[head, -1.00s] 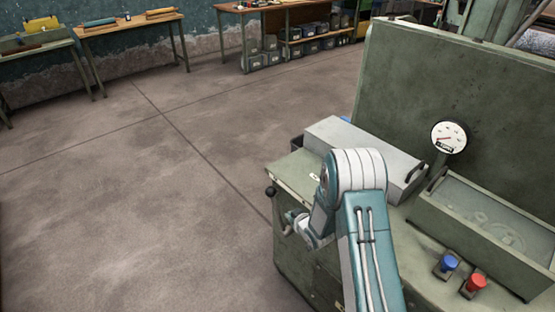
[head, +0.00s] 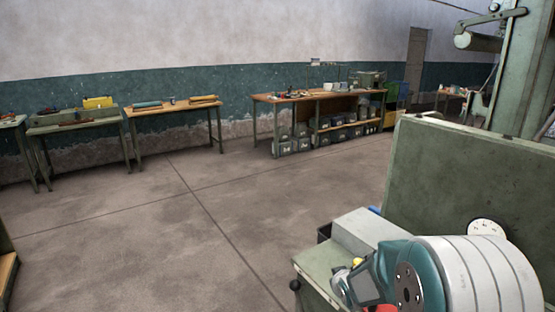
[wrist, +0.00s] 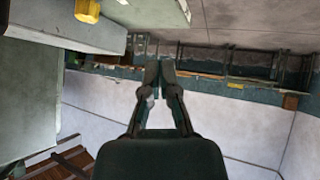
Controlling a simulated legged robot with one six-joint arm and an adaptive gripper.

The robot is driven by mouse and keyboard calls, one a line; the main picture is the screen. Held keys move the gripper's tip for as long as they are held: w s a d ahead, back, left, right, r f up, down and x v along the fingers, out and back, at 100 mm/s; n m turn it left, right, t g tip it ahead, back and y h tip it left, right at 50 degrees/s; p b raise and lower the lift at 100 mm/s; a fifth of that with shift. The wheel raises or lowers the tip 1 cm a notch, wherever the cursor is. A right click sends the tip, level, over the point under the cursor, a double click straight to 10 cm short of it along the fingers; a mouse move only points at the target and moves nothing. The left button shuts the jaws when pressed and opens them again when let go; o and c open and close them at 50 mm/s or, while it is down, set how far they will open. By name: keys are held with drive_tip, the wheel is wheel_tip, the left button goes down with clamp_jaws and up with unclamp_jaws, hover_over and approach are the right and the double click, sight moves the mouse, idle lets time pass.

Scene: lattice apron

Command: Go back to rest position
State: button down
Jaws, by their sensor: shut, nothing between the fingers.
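My gripper (wrist: 159,72) shows in the wrist view with its two fingers together at the tips and nothing between them. It is held in the air, with the room's wall and floor behind it. In the head view my folded arm fills the lower right, in front of the green machine (head: 455,180); the fingers cannot be made out there. The machine's dial (head: 485,230) is partly covered by my arm. The grey box (head: 368,232) on the machine's bench stands just behind my arm.
Open concrete floor (head: 150,235) lies to the left. Workbenches (head: 175,108) stand along the far wall, with several grey bins (head: 295,143) under the long bench. A black knob (head: 295,286) sticks out at the bench's left edge.

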drive_tip(key=s+d+r+m+g+h, duration=0.1)
drive_tip(key=s+r+m+g, duration=0.1)
drive_tip(key=s+r, duration=1.2)
drive_tip(key=s+r+g, duration=0.1)
drive_tip(key=s, duration=0.8)
drive_tip(key=s+a+r+m+g, duration=0.1)
drive_tip(key=s, duration=0.9)
drive_tip(key=shift+s+a+r, duration=0.15)
drive_tip(key=shift+a+r, duration=0.1)
drive_tip(key=shift+r, duration=0.1)
